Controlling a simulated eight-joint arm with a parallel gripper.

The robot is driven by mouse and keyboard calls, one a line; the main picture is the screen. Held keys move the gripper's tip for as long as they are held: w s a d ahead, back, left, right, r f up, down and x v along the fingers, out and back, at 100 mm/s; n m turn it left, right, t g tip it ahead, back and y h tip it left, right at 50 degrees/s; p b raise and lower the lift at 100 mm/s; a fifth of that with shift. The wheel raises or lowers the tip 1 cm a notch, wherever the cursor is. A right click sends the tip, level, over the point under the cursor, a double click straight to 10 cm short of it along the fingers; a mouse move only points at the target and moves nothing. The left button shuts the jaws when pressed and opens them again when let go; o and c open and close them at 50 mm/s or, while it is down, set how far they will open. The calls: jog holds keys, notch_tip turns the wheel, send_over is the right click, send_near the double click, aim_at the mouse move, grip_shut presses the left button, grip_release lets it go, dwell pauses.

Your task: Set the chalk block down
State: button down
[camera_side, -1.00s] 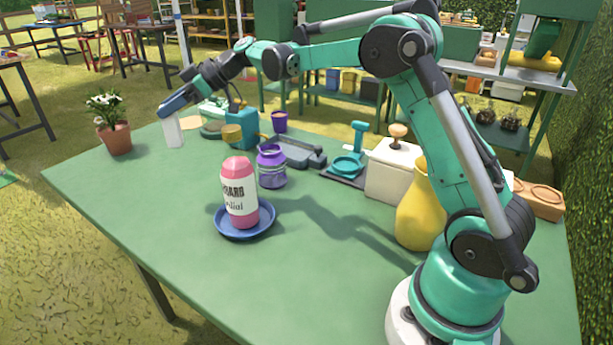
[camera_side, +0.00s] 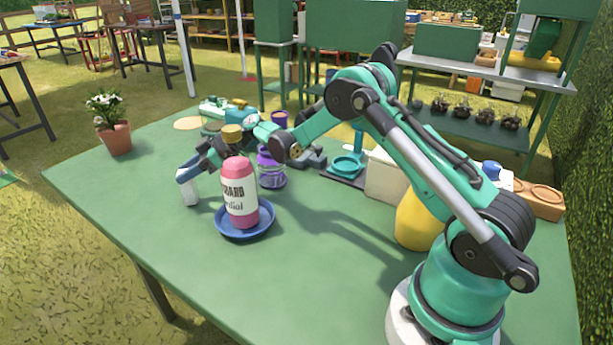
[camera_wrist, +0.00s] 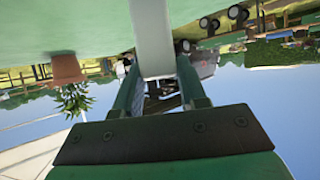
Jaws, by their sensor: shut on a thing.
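The chalk block (camera_side: 190,192) is a pale, whitish upright bar, left of the pink bottle in the side view. My gripper (camera_side: 187,174) is shut on its upper part, with the block hanging below the fingers. Its lower end is at or just above the green table (camera_side: 300,270); I cannot tell whether it touches. In the wrist view, the block (camera_wrist: 152,38) stands between the two fingers of my gripper (camera_wrist: 157,80), and its far end runs out of the picture.
A pink labelled bottle (camera_side: 240,190) stands on a blue saucer (camera_side: 230,232) close right of the block. A purple jar (camera_side: 272,178) is behind it. A potted plant (camera_side: 116,138) stands at the far left corner. The table's front left is clear.

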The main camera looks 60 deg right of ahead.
jog(key=shift+c, duration=2.4)
grip_release()
jog(key=shift+f, duration=0.15)
jog(key=shift+s+d+r, duration=0.1)
jog(key=shift+r, duration=0.15)
jog(key=v, duration=1.1)
jog(key=shift+s+d, duration=0.2)
jog(key=shift+r, duration=0.1)
